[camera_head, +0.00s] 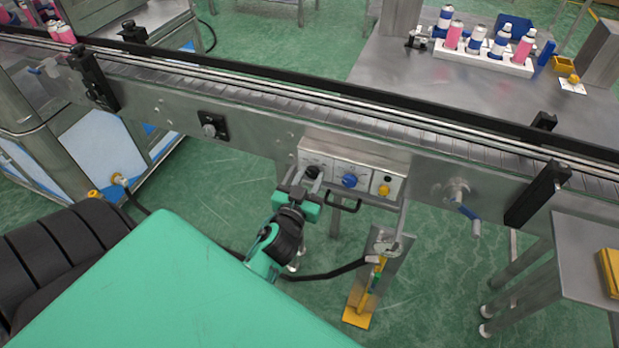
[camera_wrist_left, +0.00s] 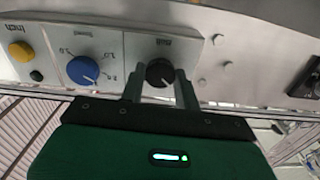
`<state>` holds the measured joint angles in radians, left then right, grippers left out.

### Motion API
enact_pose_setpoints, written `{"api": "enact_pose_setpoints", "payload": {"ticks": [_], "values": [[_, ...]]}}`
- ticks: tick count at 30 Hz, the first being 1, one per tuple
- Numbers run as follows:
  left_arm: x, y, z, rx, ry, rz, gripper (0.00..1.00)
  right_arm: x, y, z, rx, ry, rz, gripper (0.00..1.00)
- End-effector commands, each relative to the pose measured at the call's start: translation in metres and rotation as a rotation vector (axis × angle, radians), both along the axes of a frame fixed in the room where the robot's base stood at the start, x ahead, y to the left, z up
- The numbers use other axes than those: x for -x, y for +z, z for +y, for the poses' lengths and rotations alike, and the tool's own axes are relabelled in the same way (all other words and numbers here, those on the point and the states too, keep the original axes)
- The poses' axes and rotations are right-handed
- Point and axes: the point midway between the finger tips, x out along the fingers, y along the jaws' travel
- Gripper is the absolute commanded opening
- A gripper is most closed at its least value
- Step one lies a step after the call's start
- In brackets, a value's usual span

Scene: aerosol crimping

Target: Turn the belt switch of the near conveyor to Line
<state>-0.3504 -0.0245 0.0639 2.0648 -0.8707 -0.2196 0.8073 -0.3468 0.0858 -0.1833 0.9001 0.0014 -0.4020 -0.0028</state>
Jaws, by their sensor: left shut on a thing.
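The near conveyor (camera_head: 250,118) runs across the head view. A control panel (camera_head: 330,158) hangs on its near side, with a black rotary switch (camera_head: 312,172) at its left, a blue knob (camera_head: 349,181) in the middle and a yellow button (camera_head: 384,190) at the right. My left gripper (camera_head: 307,180) is at the black switch. In the left wrist view, where the panel is upside down, the gripper's two fingers (camera_wrist_left: 158,86) are either side of the black switch (camera_wrist_left: 159,72), shut on it. A white mark shows on the switch; the setting it points to is unreadable. My right gripper is out of view.
A black handle (camera_head: 345,205) sticks out below the panel. A valve with a blue lever (camera_head: 463,205) is right of it. A rack of cans (camera_head: 480,58) stands on the table behind.

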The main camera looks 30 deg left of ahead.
Motion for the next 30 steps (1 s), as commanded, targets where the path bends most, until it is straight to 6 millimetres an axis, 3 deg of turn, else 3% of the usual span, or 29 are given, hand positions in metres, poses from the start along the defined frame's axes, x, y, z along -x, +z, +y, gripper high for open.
{"api": "enact_pose_setpoints", "payload": {"ticks": [8, 30], "values": [[0.000, 0.001, 0.000, -0.140, 0.000, 0.034, 0.09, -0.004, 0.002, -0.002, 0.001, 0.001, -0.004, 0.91], [0.000, 0.000, 0.000, -0.713, 0.001, 0.172, 0.09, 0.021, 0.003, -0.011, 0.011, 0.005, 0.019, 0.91]]}}
